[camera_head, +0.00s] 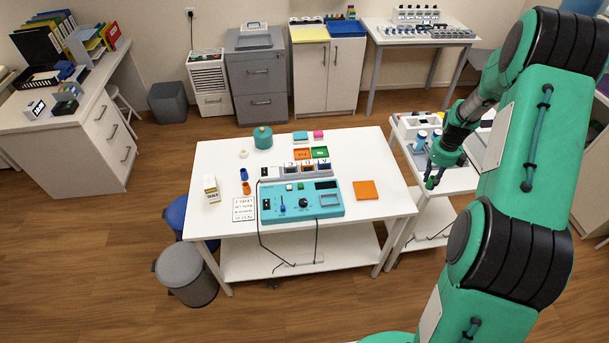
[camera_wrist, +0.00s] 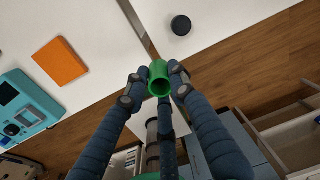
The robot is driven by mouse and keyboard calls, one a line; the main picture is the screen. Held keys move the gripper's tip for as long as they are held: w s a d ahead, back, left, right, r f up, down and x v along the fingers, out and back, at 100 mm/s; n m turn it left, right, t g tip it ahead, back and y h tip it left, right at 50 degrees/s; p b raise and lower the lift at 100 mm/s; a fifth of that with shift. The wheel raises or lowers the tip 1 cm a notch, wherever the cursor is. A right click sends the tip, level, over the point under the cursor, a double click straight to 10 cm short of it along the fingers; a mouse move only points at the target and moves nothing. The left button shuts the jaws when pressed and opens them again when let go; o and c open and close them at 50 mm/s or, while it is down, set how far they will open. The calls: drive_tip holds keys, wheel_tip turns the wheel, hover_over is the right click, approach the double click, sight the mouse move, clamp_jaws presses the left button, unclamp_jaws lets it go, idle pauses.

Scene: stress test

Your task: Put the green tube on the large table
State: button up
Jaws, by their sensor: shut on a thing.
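In the head view my gripper (camera_head: 431,182) hangs at the right, near the gap between the large table and the side table; the tube is too small to make out clearly there. The large white table (camera_head: 368,221) stands in the middle of the head view, left of my gripper. Its top also shows in the wrist view (camera_wrist: 100,30), on the left.
The table's right front corner is clear. A side table (camera_head: 458,184) with bottles stands close at the right.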

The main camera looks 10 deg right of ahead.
drive_tip(key=shift+n, duration=0.3)
drive_tip(key=s+a+f+b, duration=0.1)
drive_tip(key=a+f, duration=0.1)
drive_tip(key=a, duration=0.2)
drive_tip(key=s+a+f+b, duration=0.1)
drive_tip(key=a+f+b, duration=0.1)
drive_tip(key=a, duration=0.3)
drive_tip(key=s+a+f+b, duration=0.1)
drive_tip(key=a+b, duration=0.1)
drive_tip(key=a, duration=0.2)
drive_tip(key=shift+s+a+f, duration=0.25)
drive_tip(key=shift+s+f, duration=0.05)
drive_tip(key=shift+f, duration=0.1)
drive_tip(key=shift+w, duration=0.1)
drive_tip(key=w+d, duration=0.2)
drive_tip(key=w, duration=0.3)
drive_tip(key=w+d+f+b, duration=0.1)
drive_tip(key=w, duration=0.4)
drive_tip(key=w+d, duration=0.2)
drive_tip(key=w, duration=0.2)
drive_tip(key=shift+w+d+f, duration=0.2)
drive_tip(key=shift+w+d, duration=0.15)
drive_tip(key=shift+w, duration=0.05)
drive_tip(key=shift+f+b, duration=0.5)
drive_tip(key=shift+f, duration=1.3)
drive_tip(key=shift+f, duration=0.1)
drive_tip(key=o, duration=0.9)
